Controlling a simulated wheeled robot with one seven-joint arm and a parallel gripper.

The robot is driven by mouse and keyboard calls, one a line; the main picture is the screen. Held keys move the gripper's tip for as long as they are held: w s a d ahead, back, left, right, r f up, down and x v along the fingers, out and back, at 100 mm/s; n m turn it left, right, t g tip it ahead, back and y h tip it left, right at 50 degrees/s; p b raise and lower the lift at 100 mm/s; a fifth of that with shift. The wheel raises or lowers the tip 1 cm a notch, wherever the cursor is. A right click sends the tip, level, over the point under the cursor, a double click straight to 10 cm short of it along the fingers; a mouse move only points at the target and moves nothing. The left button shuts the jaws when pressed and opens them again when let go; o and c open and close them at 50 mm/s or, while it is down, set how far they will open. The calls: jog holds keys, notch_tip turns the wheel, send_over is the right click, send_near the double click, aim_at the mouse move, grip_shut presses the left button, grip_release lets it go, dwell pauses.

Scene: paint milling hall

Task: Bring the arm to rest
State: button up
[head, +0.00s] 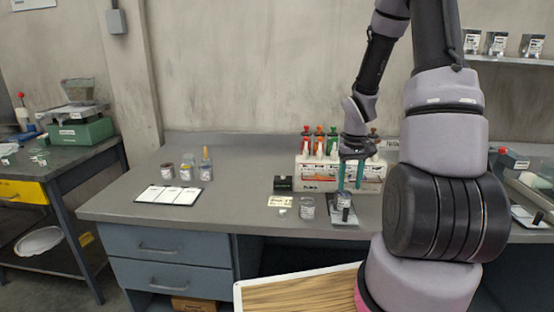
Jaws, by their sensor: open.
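My gripper (350,184) shows in the head view at the end of my arm, pointing down over the grey bench (235,215). Its two teal fingers are apart and I see nothing held between them. The fingers hang in front of the white rack (313,172) with its red and green-topped items. My arm hides part of the bench's right side.
A clear cup (307,208) stands left of the plate. Several jars (187,171) and a white card (169,196) are at left. A wood-topped surface (295,293) is in front. The bench's left middle is clear.

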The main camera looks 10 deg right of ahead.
jog(key=s+a+r+m+t, duration=0.1)
jog(key=s+a+r+t, duration=0.15)
jog(key=r, duration=0.65)
jog(key=s+a+r+m+t, duration=0.1)
jog(key=a+r, duration=0.2)
jog(key=r, duration=0.6)
jog(key=s+a+r+m+t+y, duration=0.2)
jog(key=s+a+r, duration=0.5)
jog(key=s+r, duration=0.5)
jog(key=shift+s+r+t, duration=0.35)
jog(key=shift+r+t, duration=0.4)
jog(key=shift+t, duration=0.1)
